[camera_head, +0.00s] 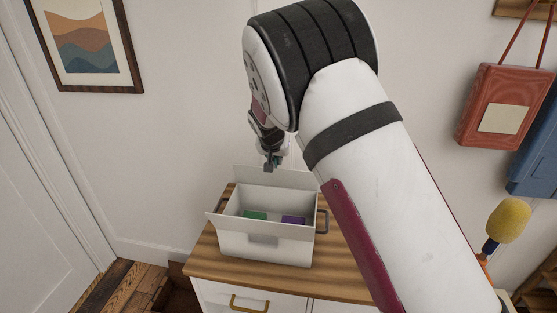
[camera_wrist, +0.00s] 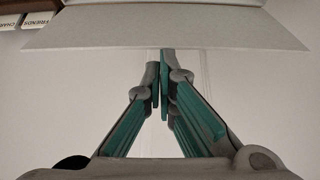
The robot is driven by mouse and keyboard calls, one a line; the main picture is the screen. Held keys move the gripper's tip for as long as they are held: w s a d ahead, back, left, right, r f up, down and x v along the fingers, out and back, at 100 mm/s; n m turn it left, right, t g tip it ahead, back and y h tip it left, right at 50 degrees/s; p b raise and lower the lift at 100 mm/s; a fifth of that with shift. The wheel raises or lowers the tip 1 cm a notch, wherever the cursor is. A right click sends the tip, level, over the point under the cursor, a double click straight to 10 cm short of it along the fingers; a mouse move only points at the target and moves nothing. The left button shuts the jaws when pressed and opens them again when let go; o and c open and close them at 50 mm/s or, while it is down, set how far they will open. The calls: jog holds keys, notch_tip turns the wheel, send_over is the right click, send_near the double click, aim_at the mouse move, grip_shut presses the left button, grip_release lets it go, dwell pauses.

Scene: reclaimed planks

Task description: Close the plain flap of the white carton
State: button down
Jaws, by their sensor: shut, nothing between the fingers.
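The white carton (camera_head: 265,244) stands open on top of the wooden cabinet. A plain white flap (camera_head: 262,178) stands up along its far side, and another flap (camera_head: 214,218) sticks out at the left. A green thing (camera_head: 255,215) and a purple thing (camera_head: 293,219) show inside. My gripper (camera_head: 271,166) is at the upper edge of the far flap; I cannot tell whether it touches. In the wrist view, my gripper (camera_wrist: 160,78) is shut and empty, its fingertips pointing at a pale flat panel (camera_wrist: 165,32), which looks like a carton flap.
The cabinet's striped wood top (camera_head: 205,258) has bare room left of the carton. My arm covers the cabinet's right part. A yellow-headed object (camera_head: 508,220) is at the far right. Small lettered labels (camera_wrist: 39,20) show in the wrist view.

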jog(key=s+a+f+p, duration=0.1)
jog(key=s+f+p, duration=0.3)
jog(key=s, duration=0.5)
jog(key=shift+a+f+p, duration=0.3)
jog(key=shift+f, duration=1)
